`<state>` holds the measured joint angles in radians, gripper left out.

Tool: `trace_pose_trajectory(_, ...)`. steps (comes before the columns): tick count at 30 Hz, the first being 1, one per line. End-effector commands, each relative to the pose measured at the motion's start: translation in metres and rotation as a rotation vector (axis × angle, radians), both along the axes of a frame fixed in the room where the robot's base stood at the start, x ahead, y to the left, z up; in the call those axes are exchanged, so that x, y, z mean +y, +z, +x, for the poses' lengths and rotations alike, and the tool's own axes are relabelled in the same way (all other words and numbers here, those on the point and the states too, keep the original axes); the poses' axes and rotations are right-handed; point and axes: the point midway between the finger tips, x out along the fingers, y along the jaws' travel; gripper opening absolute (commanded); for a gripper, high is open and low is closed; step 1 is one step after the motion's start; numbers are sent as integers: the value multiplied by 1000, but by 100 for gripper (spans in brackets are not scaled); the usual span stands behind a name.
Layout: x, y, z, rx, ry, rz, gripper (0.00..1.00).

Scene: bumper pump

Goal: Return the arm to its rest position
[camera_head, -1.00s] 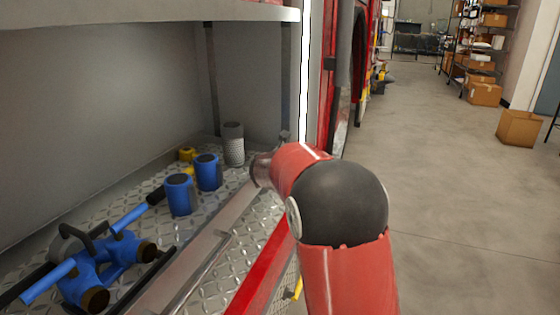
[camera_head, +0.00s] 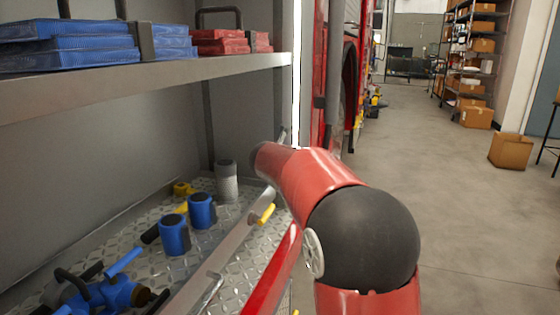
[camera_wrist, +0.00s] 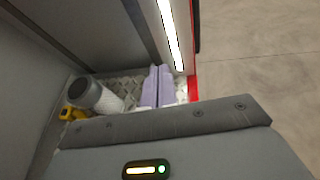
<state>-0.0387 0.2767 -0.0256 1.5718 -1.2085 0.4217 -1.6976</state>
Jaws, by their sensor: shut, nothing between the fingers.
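My red arm with its black joint (camera_head: 363,240) reaches from the lower right toward the truck compartment in the head view. My gripper is hidden there behind the arm. In the wrist view my gripper (camera_wrist: 157,72) shows as two pale purple fingers side by side, shut and empty. They are over the metal compartment floor, beside a grey ribbed cylinder (camera_wrist: 97,96) and a yellow fitting (camera_wrist: 72,113). The same cylinder stands upright at the back of the compartment in the head view (camera_head: 227,182).
A shelf (camera_head: 160,84) above holds folded blue hoses (camera_head: 68,50) and red hoses (camera_head: 222,42). Open concrete floor (camera_head: 430,165) lies to the right, with cardboard boxes (camera_head: 510,151).

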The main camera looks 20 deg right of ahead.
Motion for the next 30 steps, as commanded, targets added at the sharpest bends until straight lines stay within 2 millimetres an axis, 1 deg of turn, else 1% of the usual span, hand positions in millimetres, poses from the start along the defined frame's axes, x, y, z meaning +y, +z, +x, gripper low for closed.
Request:
trace_pose_trajectory(10, 0, 1, -2, -2, -4, 7, 0)
trace_pose_trajectory(12, -2, 4, -10, -13, -30, 51, 0)
trace_pose_trajectory(14, -4, 8, -26, -33, -80, 136, 0)
trace_pose_trajectory(17, -9, 12, -72, -89, -227, 380, 0)
trace_pose_trajectory(18, -10, 11, -96, -115, -307, 506, 0)
trace_pose_trajectory(20, -10, 7, -136, -158, -439, 706, 0)
trace_pose_trajectory(21, -9, 2, -162, -184, -533, 839, 0)
trace_pose_trajectory(23, -5, -7, -202, -223, -676, 1032, 0)
trace_pose_trajectory(24, -2, -15, -228, -247, -776, 1157, 0)
trace_pose_trajectory(26, 5, -29, -267, -280, -930, 1337, 0)
trace_pose_trajectory(27, 11, -39, -292, -301, -1037, 1451, 0)
trace_pose_trajectory(29, 21, -55, -328, -328, -1198, 1608, 0)
trace_pose_trajectory(30, 28, -65, -349, -344, -1300, 1700, 0)
